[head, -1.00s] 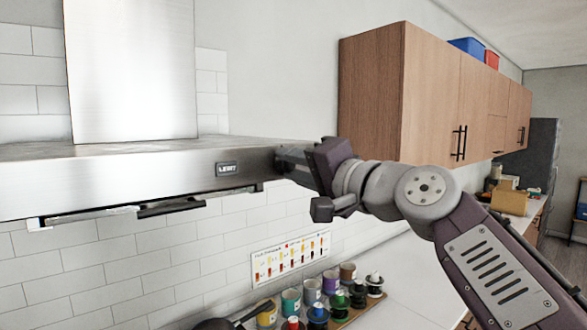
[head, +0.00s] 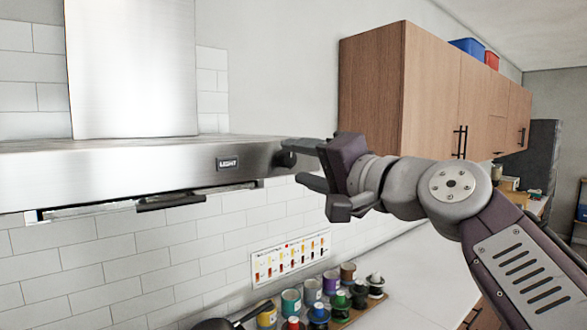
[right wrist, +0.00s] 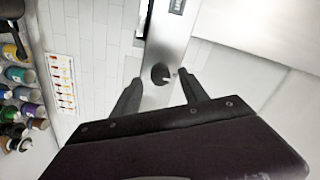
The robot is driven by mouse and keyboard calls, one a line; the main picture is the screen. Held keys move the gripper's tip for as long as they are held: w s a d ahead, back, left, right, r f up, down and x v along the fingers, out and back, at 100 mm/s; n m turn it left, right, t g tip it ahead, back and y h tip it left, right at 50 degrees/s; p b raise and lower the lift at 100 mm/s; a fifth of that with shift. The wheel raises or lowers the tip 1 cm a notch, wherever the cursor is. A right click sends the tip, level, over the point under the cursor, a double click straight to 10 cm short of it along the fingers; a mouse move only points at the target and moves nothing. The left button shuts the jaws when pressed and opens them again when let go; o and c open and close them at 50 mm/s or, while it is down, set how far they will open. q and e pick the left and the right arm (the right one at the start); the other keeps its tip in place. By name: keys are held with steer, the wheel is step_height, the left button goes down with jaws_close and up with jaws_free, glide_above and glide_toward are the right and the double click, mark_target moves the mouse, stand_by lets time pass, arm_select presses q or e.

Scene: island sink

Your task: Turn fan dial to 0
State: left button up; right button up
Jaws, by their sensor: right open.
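The fan dial (head: 285,158) is a dark round knob near the right end of the range hood's steel front (head: 120,175). In the right wrist view the dial (right wrist: 160,74) sits between the fingertips, with a small light mark on its right side. I cannot read its setting. My right gripper (head: 300,164) is open, just right of the dial, its fingers pointing left toward it. In the right wrist view the gripper (right wrist: 159,81) has a finger on either side of the dial, with nothing held. My left gripper is not in view.
A light button (head: 228,164) is left of the dial. A wooden wall cabinet (head: 430,95) stands behind my right arm. Below are several paint cans and jars (head: 318,290) on the counter, a pan (head: 225,323) and a color chart (head: 290,257) on the tiled wall.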

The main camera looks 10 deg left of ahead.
arm_select(q)
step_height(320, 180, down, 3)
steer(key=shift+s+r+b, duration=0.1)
steer(key=shift+b, duration=0.85)
arm_select(e)
steer(key=v, duration=0.6)
steer(key=shift+s+d, duration=0.25)
steer(key=shift+d, duration=0.05)
steer(key=shift+w, duration=0.1)
